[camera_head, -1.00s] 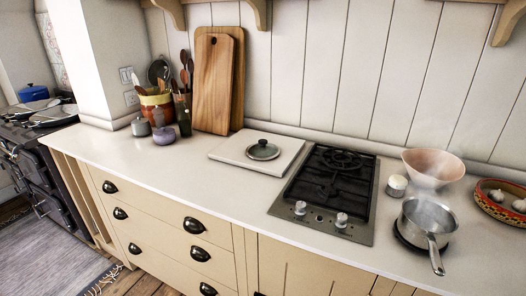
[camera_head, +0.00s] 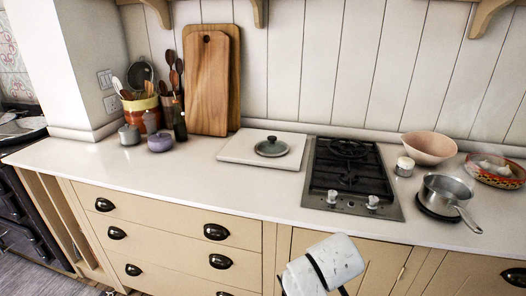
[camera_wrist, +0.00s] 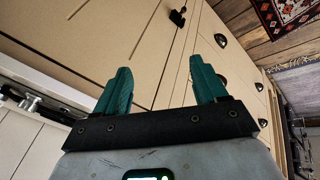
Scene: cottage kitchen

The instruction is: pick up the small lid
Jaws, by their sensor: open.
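The small lid (camera_head: 272,146) is round and dark grey-green with a black knob. It lies flat on a white board (camera_head: 236,148) on the counter, left of the hob. In the wrist view my gripper (camera_wrist: 162,88) has two green fingers set wide apart with nothing between them. It faces the cabinet fronts, below the counter top. The lid does not show in the wrist view. In the head view part of my arm shows at the bottom, in front of the cabinets and well below the lid; the fingers are not visible there.
The gas hob (camera_head: 352,178) is right of the board. A steel saucepan (camera_head: 446,190), a white jar (camera_head: 405,167) and a pink bowl (camera_head: 429,147) stand further right. Wooden boards (camera_head: 208,82) lean behind; a utensil pot (camera_head: 142,110) is left. The counter's front (camera_head: 180,190) is clear.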

